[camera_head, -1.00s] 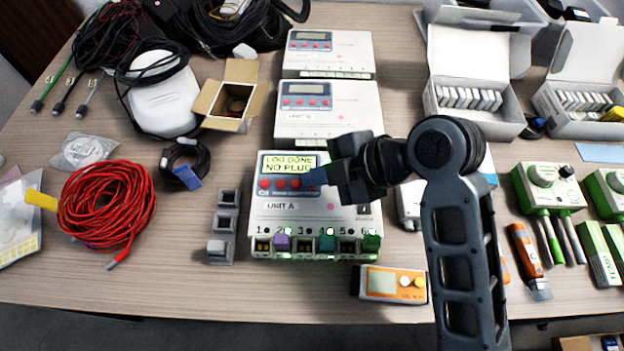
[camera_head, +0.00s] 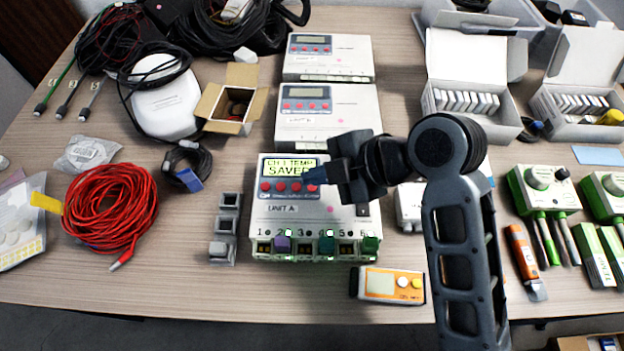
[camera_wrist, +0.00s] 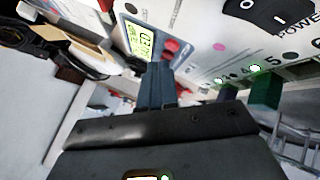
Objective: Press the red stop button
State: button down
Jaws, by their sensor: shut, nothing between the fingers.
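The Unit A logger (camera_head: 350,222) lies face up at the table's middle. Its lit yellow-green display (camera_head: 289,168) seems to read "CH1 TEMP SAVED". A row of red buttons (camera_head: 281,187) sits under the display; I cannot read which one is the stop button. My gripper (camera_head: 313,177) is shut and empty, its tips over the right end of this row, hiding part of it. In the wrist view the shut fingers (camera_wrist: 159,82) point at the panel beside the display (camera_wrist: 138,42) and red buttons (camera_wrist: 171,46). I cannot tell whether they touch a button.
Two similar units, a middle one (camera_head: 355,112) and a far one (camera_head: 350,58), stand behind Unit A with dark screens. An orange handheld meter (camera_head: 380,285) lies in front. A grey socket block (camera_head: 223,228) and red cable coil (camera_head: 108,207) lie to the left.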

aim_at(317, 190)
notch_tip(317, 190, up, 5)
jog(key=p, duration=0.3)
jog(key=shift+p, duration=0.4)
dwell(0.9)
